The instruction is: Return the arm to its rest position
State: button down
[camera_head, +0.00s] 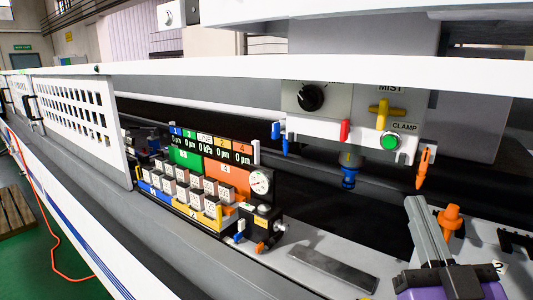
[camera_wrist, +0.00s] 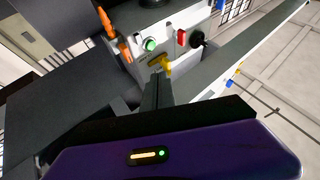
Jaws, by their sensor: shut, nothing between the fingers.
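My gripper (camera_head: 416,203) is at the lower right of the head view, its grey fingers together and pointing up and away over the machine bed. Its purple body (camera_head: 462,287) is cut off by the bottom edge. In the wrist view the dark fingers (camera_wrist: 156,80) are closed with nothing between them. Their tips appear near the yellow handle (camera_wrist: 160,63) of the control panel, but I cannot tell the distance. The rest of my arm is hidden.
The control panel (camera_head: 318,118) has a black knob, a green button (camera_head: 390,142) and a red lever. An orange nozzle (camera_head: 425,167) hangs right of it. An orange fitting (camera_head: 450,217) stands beside my fingers. A gauge block station (camera_head: 205,190) is at middle left. A white rail (camera_head: 300,70) crosses above.

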jog(key=s+a+f+g, duration=0.2)
jog(key=s+f+g, duration=0.7)
jog(key=s+f, duration=2.1)
jog(key=s, duration=0.3)
jog(key=shift+s+m+y, duration=0.25)
jog(key=shift+m+y, duration=0.15)
